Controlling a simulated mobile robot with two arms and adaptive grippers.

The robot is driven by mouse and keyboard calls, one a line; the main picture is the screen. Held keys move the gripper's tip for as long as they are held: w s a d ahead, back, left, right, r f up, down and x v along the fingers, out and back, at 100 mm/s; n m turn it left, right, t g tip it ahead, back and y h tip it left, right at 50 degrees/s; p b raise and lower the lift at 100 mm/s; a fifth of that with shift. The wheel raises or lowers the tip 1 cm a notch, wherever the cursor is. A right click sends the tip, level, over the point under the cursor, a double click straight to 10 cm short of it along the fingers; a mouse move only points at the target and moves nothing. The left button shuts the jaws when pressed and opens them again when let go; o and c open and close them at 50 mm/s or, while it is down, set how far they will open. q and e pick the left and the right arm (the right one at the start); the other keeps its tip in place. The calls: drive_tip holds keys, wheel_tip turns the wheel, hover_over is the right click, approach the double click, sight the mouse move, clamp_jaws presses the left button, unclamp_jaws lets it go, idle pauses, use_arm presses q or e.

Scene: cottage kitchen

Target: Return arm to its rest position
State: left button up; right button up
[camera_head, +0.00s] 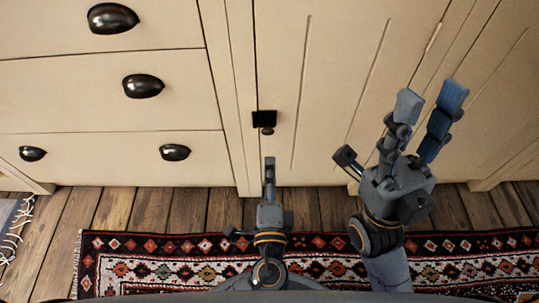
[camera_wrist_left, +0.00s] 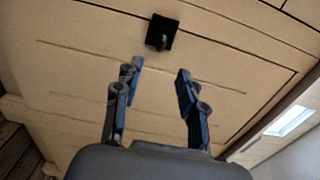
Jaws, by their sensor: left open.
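My left gripper (camera_head: 270,168) is in the lower middle of the head view, seen edge-on and pointing toward the cabinet. In the left wrist view its two fingers (camera_wrist_left: 158,72) stand apart with nothing between them. My right gripper (camera_head: 430,98) is further right, raised in front of the cabinet door. Its two fingers are apart and nothing shows between them.
A cream cabinet door (camera_head: 335,90) with a small black latch (camera_head: 264,121) is ahead; the latch also shows in the left wrist view (camera_wrist_left: 162,32). Drawers (camera_head: 80,95) with dark cup handles are at left. A patterned rug (camera_head: 140,270) lies on the wooden floor (camera_head: 150,208).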

use_arm(q)
drive_tip(key=shift+s, duration=0.55)
drive_tip(key=shift+w, duration=0.1)
